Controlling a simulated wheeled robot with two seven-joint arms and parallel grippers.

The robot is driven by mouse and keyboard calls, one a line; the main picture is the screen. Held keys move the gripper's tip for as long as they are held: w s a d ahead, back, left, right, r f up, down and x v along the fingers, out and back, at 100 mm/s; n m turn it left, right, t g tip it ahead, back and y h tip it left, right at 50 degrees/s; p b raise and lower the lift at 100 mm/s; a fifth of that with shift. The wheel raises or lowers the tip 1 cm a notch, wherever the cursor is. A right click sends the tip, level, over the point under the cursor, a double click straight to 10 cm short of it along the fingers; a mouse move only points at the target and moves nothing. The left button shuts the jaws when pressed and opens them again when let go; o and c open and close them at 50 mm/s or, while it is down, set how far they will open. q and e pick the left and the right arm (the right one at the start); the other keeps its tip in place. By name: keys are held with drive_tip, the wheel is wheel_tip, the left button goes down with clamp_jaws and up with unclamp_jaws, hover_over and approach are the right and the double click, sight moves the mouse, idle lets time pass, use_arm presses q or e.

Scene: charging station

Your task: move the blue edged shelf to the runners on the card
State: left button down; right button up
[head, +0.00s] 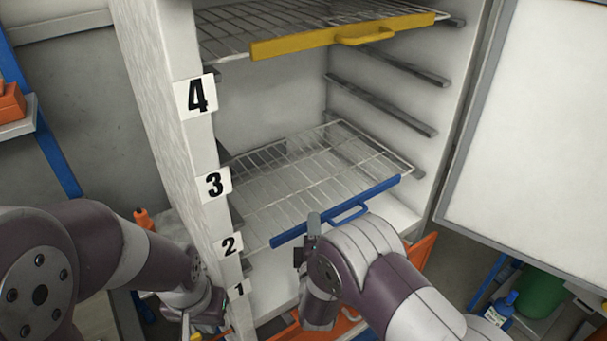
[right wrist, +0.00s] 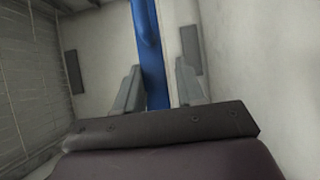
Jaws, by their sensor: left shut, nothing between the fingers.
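The blue edged shelf (head: 335,210) is a wire rack in the lower part of the open white cabinet, with its blue front bar and handle facing me. Number cards 4 (head: 196,96), 3 (head: 214,185), 2 (head: 229,245) and 1 (head: 239,289) run down the cabinet's left front post. I cannot tell exactly which runners bear the shelf. My right gripper (head: 308,243) is at the left part of the blue bar. In the right wrist view its fingers (right wrist: 158,88) stand either side of the blue bar (right wrist: 148,50), with a narrow gap at the right finger. My left gripper (head: 197,325) is shut, low outside the cabinet's left side.
A yellow edged shelf (head: 345,36) sits higher in the cabinet. Bare runners (head: 382,105) show on the right wall between the shelves. The cabinet door (head: 540,130) stands open at right. Orange items and a green bin (head: 541,292) are low down.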

drive_tip(key=w, duration=0.4)
drive_tip(key=shift+w+a, duration=0.2)
drive_tip(key=shift+s, duration=0.1)
clamp_jaws()
drive_tip(key=shift+r, duration=0.15)
drive_tip(key=shift+r, duration=0.1)
